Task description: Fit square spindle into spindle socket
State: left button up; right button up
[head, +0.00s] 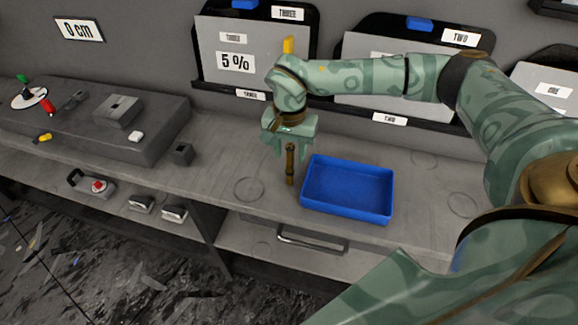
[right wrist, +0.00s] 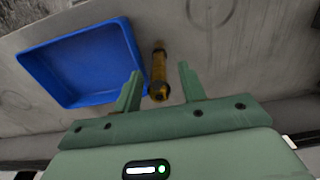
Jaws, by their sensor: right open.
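A brass-brown spindle (head: 290,165) stands about upright on the grey bench, just left of the blue tray. My right gripper (head: 290,146) is above it, pointing down, with the fingers around its upper end. In the right wrist view, the spindle (right wrist: 158,72) shows between the open fingers (right wrist: 158,88), with a gap on both sides. A small dark block (head: 182,154) with a dark top opening stands on the bench to the left; it may be the spindle socket, but I cannot be sure. My left gripper is not in view.
The blue tray (head: 347,212) looks empty and stands close right of the spindle; it also shows in the right wrist view (right wrist: 128,45). A raised dark platform (head: 160,140) at left carries a grey block (head: 118,110). Panels in holders (head: 255,75) line the wall behind. The bench between block and spindle is clear.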

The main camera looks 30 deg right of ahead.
jog(key=shift+f, duration=0.35)
grip_shut()
jog(key=shift+r, duration=0.1)
